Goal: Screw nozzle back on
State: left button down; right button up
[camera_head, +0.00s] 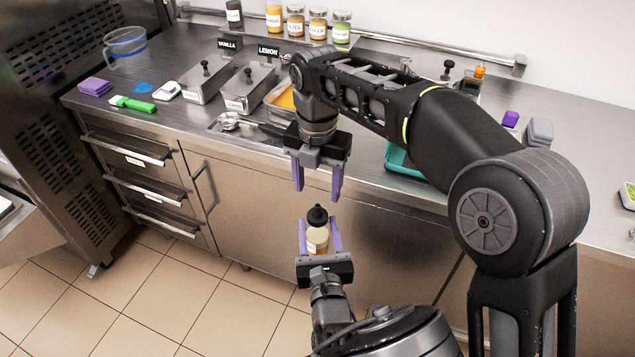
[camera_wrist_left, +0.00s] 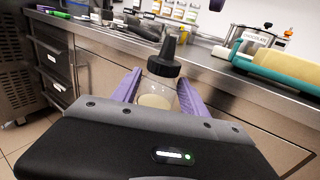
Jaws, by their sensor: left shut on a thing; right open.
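A small squeeze bottle (camera_head: 317,238) with pale contents and a black nozzle (camera_head: 317,215) is held upright in front of the counter. My left gripper (camera_head: 320,235) is shut on the bottle, its purple fingers on either side. In the left wrist view the bottle (camera_wrist_left: 157,92) is clear with pale liquid low in it, and the black ribbed nozzle cap (camera_wrist_left: 165,62) sits on its top. I cannot tell how tightly it is seated. My right gripper (camera_head: 318,190) is open and empty above the nozzle, fingers pointing down and apart from it.
The steel counter (camera_head: 185,48) runs behind both grippers. It bears lidded containers marked VANILLA (camera_head: 205,82) and LEMON (camera_head: 248,86), a clear jug (camera_head: 125,47), a green brush (camera_head: 133,104), purple cloths (camera_head: 95,87) and a teal tray (camera_head: 398,160). Several jars stand at the back. Open floor (camera_head: 190,280) lies left.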

aim_at(318, 206)
jog(key=shift+f, duration=0.1)
jog(key=shift+f, duration=3.9)
jog(key=shift+c, duration=0.6)
grip_shut()
